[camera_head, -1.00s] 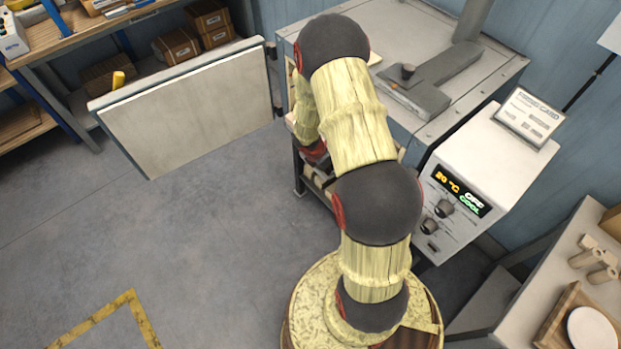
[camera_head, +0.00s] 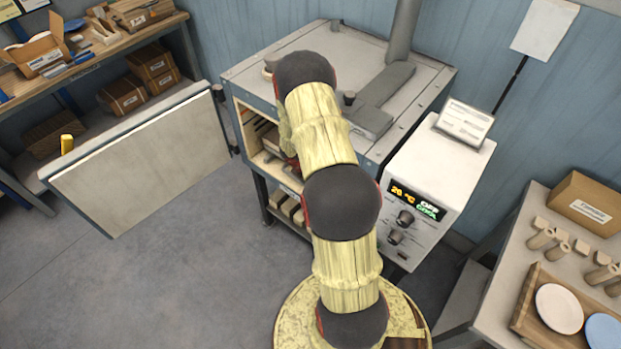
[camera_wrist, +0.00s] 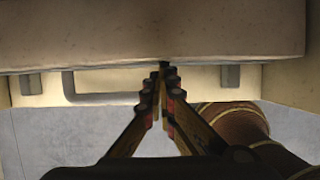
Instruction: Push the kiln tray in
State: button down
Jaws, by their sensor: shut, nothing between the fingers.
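The kiln (camera_head: 300,45) stands in the middle of the head view with its front opening (camera_head: 250,125) partly visible. Its pale-lined door (camera_head: 150,165) is swung wide open to the left. My arm reaches to the opening and hides much of it, including my gripper. In the wrist view my gripper (camera_wrist: 162,72) is shut and empty. Its tips meet the lower edge of a thick pale slab, though contact is hard to tell. Below the slab runs a pale strip, which looks like the kiln tray's front (camera_wrist: 190,80), with a handle-like loop at left. The tray is not clear in the head view.
The control box (camera_head: 435,195) stands right of the kiln and reads 20 °C. A workbench (camera_head: 480,265) with plates and pegs is at lower right. A shelf with boxes (camera_head: 125,95) stands behind the door. The floor at lower left is clear.

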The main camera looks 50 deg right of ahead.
jog(key=shift+w+d+r, duration=0.15)
jog(key=shift+r, duration=0.05)
jog(key=v, duration=0.5)
jog(key=a, duration=1.2)
jog(key=shift+a+f, duration=0.15)
jog(key=shift+f, duration=0.05)
